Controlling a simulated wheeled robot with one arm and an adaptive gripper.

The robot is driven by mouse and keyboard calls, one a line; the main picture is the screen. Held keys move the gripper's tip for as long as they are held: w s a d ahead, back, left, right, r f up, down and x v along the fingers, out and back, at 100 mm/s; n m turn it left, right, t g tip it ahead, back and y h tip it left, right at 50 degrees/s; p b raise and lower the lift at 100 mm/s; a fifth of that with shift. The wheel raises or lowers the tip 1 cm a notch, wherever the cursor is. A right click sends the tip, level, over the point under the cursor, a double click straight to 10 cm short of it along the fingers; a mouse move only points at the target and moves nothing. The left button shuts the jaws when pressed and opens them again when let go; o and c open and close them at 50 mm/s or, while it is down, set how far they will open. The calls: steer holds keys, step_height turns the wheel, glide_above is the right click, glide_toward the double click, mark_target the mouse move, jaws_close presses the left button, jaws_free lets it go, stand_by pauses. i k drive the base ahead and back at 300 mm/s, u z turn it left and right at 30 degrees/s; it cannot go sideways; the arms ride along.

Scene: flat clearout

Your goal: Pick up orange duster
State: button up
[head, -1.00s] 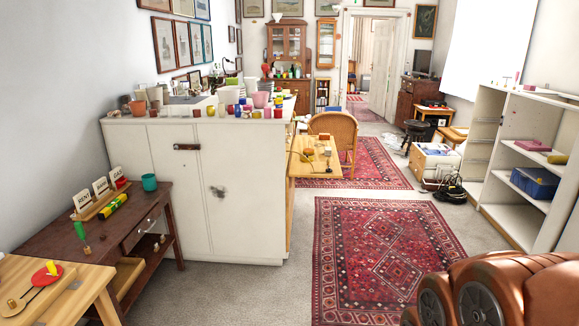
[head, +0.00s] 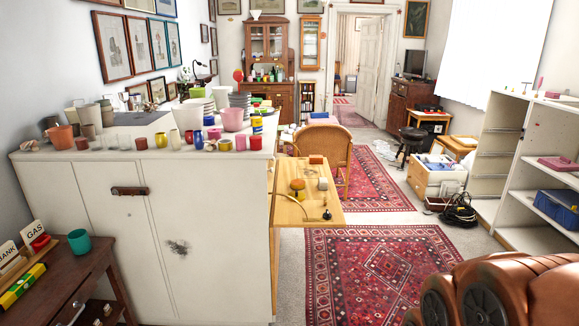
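An orange, rounded thing (head: 297,184), possibly the orange duster, sits on the light wooden table (head: 290,211) beside the white cabinet. It is too small to make out its shape for sure. A brown-orange block (head: 317,159) lies farther back on the same table, and I cannot tell which of the two is the duster. My gripper is not in view. Only orange-brown links of my own arm show at the bottom right, well apart from the table.
The white cabinet (head: 205,240) stands at the left, its top crowded with cups and pots. A wicker chair (head: 323,147) stands behind the wooden table. The red rug (head: 375,275) is clear in front. White shelves (head: 545,150) line the right. A black bag (head: 459,213) lies on the floor.

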mark_target(313, 159)
steer(key=z, duration=0.05)
steer(key=i, duration=1.7)
steer(key=z, duration=0.8)
steer(key=i, duration=3.6)
steer(key=u, duration=2.65)
